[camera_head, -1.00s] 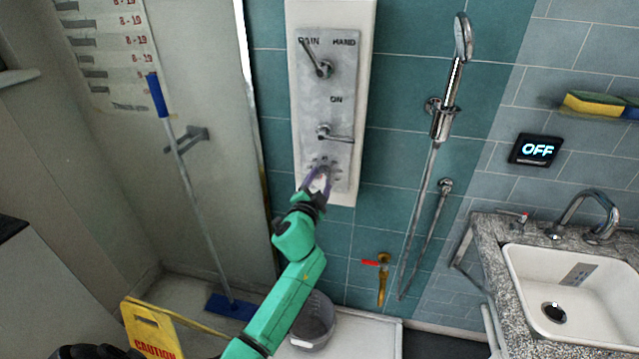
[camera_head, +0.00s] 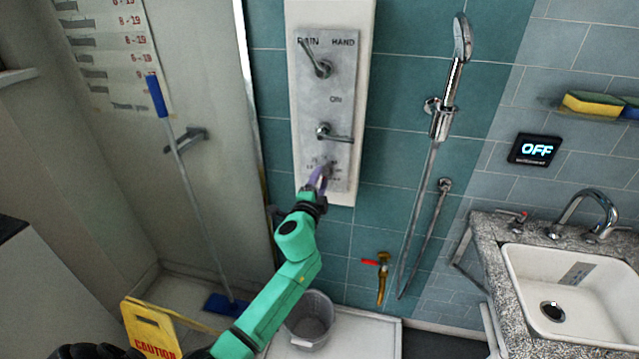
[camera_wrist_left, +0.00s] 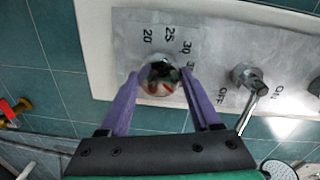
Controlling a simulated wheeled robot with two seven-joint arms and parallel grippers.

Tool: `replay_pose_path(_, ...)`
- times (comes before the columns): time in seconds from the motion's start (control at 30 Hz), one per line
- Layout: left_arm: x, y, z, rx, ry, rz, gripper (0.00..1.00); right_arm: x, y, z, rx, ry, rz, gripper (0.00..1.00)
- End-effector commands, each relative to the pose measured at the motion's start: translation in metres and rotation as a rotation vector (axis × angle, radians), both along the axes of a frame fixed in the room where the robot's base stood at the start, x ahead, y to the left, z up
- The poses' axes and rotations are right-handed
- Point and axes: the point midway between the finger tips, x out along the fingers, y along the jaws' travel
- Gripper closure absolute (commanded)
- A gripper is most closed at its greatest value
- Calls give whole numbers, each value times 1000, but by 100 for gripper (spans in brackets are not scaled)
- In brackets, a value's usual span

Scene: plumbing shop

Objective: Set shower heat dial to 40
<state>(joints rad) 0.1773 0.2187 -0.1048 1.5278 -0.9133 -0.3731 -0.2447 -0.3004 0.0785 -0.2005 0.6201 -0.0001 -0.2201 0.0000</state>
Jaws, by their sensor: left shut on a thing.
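The shower panel (camera_head: 308,105) is a grey plate on a white backing, with the heat dial low on it. In the left wrist view the heat dial (camera_wrist_left: 160,78) is a round chrome knob with a red mark. The numbers 20, 25 and 30 and a partly hidden one show around it. My left gripper (camera_head: 318,178) is at the dial, its purple fingers on either side of the knob and shut on it. In the head view the fingers and arm hide the dial and part of its scale.
Above the dial are the ON lever (camera_head: 338,137) and the RAIN/HAND lever (camera_head: 318,62). A hand shower (camera_head: 445,110) hangs to the right. A display (camera_head: 536,150) reads OFF. A grey bucket (camera_head: 312,325) and a yellow caution sign (camera_head: 150,330) stand below.

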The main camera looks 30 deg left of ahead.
Motion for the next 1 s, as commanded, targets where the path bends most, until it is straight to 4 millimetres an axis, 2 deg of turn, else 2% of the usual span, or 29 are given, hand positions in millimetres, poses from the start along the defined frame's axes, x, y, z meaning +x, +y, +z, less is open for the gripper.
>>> replay_pose_path(0.27, 0, 0, -2, -2, 3, 0, 92, 0, 0, 0, 0, 0, 0, 50)
replay_pose_path(0.3, 0, 0, -2, -2, 3, 0, 21, 0, 0, 0, 0, 0, 0, 50)
replay_pose_path(0.33, 0, 0, -2, -2, 3, 0, 9, 0, 0, 0, 0, 0, 0, 50)
replay_pose_path(0.37, 0, 0, -2, -2, 3, 0, 6, 0, 0, 0, 0, 0, 0, 50)
replay_pose_path(0.73, -4, -1, -1, -1, 1, 0, 6, 0, 0, 0, -1, -1, 0, 50)
replay_pose_path(0.87, -22, -6, 0, 0, 2, -1, 6, 1, 0, 1, -1, -1, 0, 50)
replay_pose_path(1.0, -53, -14, -1, -3, 3, -2, 6, 1, -1, -1, -1, -1, 0, 50)
